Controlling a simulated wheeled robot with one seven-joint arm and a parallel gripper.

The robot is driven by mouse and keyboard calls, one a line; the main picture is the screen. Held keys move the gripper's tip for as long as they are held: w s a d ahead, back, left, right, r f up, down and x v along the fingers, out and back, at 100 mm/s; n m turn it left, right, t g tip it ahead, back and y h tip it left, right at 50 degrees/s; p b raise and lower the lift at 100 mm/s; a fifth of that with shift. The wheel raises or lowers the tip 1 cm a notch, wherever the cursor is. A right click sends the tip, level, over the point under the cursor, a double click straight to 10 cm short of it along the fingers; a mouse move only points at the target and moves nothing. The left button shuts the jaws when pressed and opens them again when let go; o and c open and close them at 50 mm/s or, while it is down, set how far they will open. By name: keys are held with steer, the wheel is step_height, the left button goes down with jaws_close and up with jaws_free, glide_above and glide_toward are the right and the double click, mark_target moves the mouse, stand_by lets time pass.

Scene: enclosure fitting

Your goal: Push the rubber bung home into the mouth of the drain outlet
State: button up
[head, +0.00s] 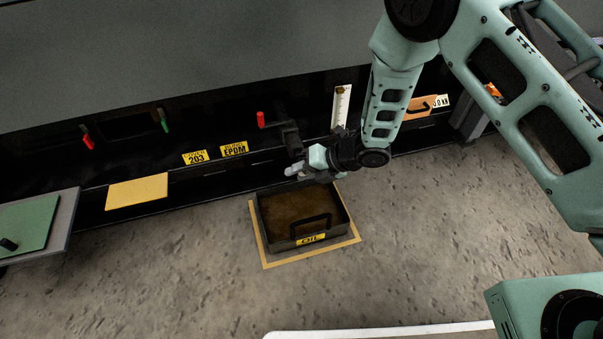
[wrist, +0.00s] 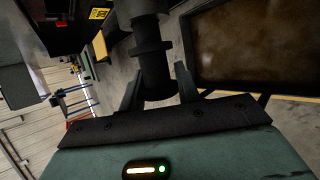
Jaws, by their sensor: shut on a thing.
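The rubber bung (wrist: 156,75) is a dark stepped cylinder between my gripper's two fingers (wrist: 158,88) in the wrist view. My gripper is shut on it. Above the bung, in line with it, is a dark round part that looks like the drain outlet (wrist: 140,8). I cannot tell from this angle whether the bung is inside its mouth or only against it. In the head view my gripper (head: 297,158) is at the black enclosure's lower edge, by a dark fitting (head: 290,132) that appears to be the outlet. The bung is not clear there.
An open oil tray (head: 344,212) with brown contents sits on the floor below my gripper, inside a yellow outline. It also shows in the wrist view (wrist: 188,50). A white scale plate (head: 341,103) is just right of the fitting. Red and green handles hang at left.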

steer(key=shift+w+a, duration=0.25)
steer(key=shift+w, duration=0.65)
steer(key=o, duration=1.1)
steer(key=shift+c, duration=0.2)
steer(key=p+v, duration=0.7)
steer(key=v, duration=1)
steer(key=shift+s+d+r, duration=0.1)
steer(key=shift+d+r, duration=0.05)
